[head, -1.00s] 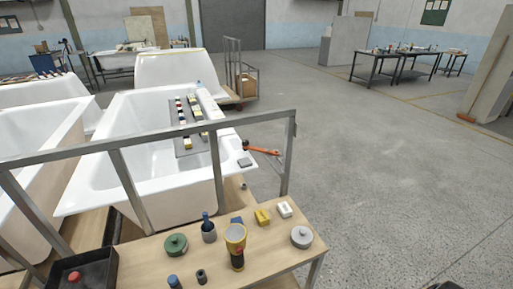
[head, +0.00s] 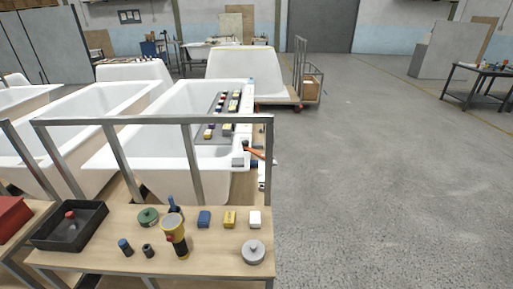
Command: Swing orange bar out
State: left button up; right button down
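The orange bar (head: 254,152) shows in the head view at the right edge of the nearest white bathtub (head: 170,150), just behind the grey metal frame. It is small and slants down to the right. A dark end sits at its left, and a dark blue piece lies just below it. The frame's right post partly hides this area, so I cannot tell how the bar is attached. Neither of my grippers is in view.
A grey metal rail frame (head: 150,120) stands between me and the tub. The concrete floor (head: 390,190) to the right is clear.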

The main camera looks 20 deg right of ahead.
aim_at(251, 150)
jog(key=l+u, duration=0.2)
jog(key=l, duration=0.25)
jog(key=l+u, duration=0.2)
jog(key=l, duration=0.2)
jog(key=k+l+u, duration=0.15)
jog(key=l, duration=0.25)
jog(key=k+l+u, duration=0.2)
jog(key=l, duration=0.2)
jog(key=l+u, duration=0.2)
jog(key=l, duration=0.25)
jog(key=i+l+u, duration=0.2)
jog(key=l+u, duration=0.15)
jog(key=l, duration=0.85)
jog(key=l+u, duration=0.4)
jog(key=l, duration=0.75)
